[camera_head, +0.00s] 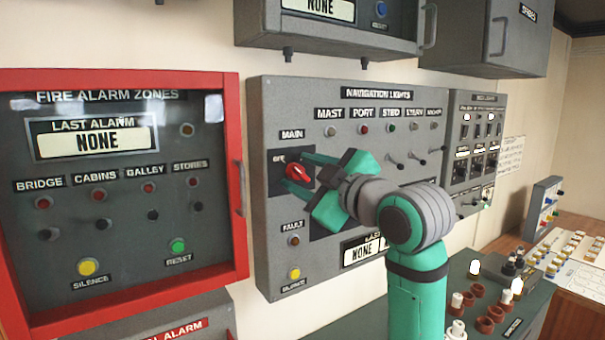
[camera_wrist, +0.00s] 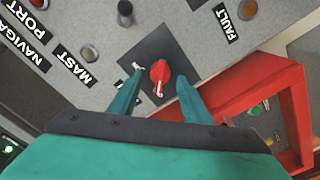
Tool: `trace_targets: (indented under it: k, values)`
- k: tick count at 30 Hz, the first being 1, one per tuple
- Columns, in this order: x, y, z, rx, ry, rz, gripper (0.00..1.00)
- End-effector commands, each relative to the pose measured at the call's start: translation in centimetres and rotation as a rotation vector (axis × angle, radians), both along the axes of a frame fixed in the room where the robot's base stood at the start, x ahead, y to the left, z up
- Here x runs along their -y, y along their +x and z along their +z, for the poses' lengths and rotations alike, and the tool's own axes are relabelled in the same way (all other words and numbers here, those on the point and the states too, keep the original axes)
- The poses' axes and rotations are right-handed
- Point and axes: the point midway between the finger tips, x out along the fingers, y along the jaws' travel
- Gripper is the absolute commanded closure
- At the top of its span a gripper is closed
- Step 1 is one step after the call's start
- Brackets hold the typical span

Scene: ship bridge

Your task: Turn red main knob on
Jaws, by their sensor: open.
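The red main knob (camera_head: 298,173) sits on a dark square plate under the MAIN label on the grey navigation lights panel (camera_head: 375,110). In the wrist view the red knob (camera_wrist: 160,75) shows a pale pointer mark at its lower end, and white lettering stands beside it on the plate. My gripper (camera_head: 296,172) is open at the panel, with its two green fingers on either side of the knob. In the wrist view my gripper's fingers (camera_wrist: 157,92) flank the knob with gaps visible on both sides. I cannot tell how close the fingertips are to the plate.
A red-framed fire alarm box (camera_head: 243,200) with a handle stands left of the panel. Small switches (camera_head: 393,157) stick out to the right. A grey box (camera_head: 340,40) overhangs above. A console (camera_head: 480,310) with several small knobs lies below right.

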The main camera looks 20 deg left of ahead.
Motion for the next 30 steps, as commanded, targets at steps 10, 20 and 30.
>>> trace_targets:
  k: [10,20,30]
  values:
    - [0.01,0.02,0.01,0.0,0.0,0.0,0.87]
    - [0.02,0.0,0.0,-0.014,0.011,0.0,0.97]
    - [0.1,0.08,0.11,-0.158,0.123,0.0,0.97]
